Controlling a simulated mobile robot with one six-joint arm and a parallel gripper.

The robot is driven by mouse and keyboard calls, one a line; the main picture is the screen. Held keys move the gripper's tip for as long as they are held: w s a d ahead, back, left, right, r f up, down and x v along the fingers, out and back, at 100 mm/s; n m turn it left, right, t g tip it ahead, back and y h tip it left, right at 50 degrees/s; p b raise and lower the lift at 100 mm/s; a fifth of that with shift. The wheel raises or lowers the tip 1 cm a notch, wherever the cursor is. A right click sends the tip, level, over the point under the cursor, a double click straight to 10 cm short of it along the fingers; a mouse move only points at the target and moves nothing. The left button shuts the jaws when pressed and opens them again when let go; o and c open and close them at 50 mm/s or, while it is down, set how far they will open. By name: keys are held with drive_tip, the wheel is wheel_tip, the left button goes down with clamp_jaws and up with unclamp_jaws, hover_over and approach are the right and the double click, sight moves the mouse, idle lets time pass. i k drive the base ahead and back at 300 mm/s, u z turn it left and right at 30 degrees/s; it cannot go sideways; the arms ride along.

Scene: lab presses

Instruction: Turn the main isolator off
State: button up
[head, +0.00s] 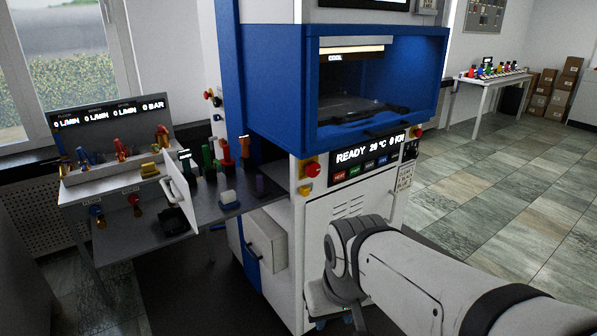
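The press has a blue upper frame (270,85) and a white lower cabinet (350,228). A red control on a yellow base (312,169) sits at the left end of its front panel. Another red control (416,132) sits at the panel's right end. Small red controls (208,94) show on the left side of the press. I cannot tell which of these is the main isolator, and no switch position is readable. My arm reaches in from the lower right, in front of the cabinet. My gripper's fingers cannot be made out.
The panel display (370,150) reads READY, 28 °C and 0 KN. A drawer (267,240) protrudes at the cabinet's left. A side bench (80,190) with several coloured fittings stands left. A white table (485,82) and cardboard boxes (570,72) are far right. The right floor is clear.

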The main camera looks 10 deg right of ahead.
sight(312, 169)
drive_tip(key=u, duration=0.2)
drive_tip(key=i, duration=0.85)
drive_tip(key=z, duration=0.1)
